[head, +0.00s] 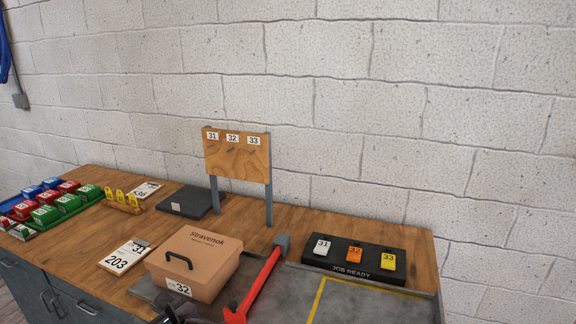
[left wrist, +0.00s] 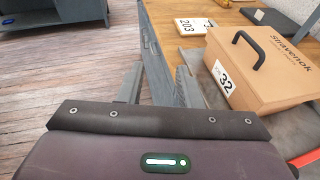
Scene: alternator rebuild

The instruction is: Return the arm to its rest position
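My left gripper (left wrist: 158,85) shows in the left wrist view with its two grey fingers apart and nothing between them. It is beside the front edge of the wooden bench (head: 310,226), to the left of the tan Stravenok box (left wrist: 262,65). In the head view only a dark piece of this gripper (head: 178,313) shows at the bottom edge, in front of the tan box (head: 195,262). The box is closed, with a black handle and a 32 label. My right gripper is in neither view.
A red bar (head: 259,284) with a grey head lies right of the box. The black JOB READY rack (head: 338,265) holds tags 31, 32 and 33. A wooden board (head: 237,158) stands behind. A 203 card (head: 122,259) and coloured bins (head: 47,214) are left. Open floor (left wrist: 75,85) lies beside the bench.

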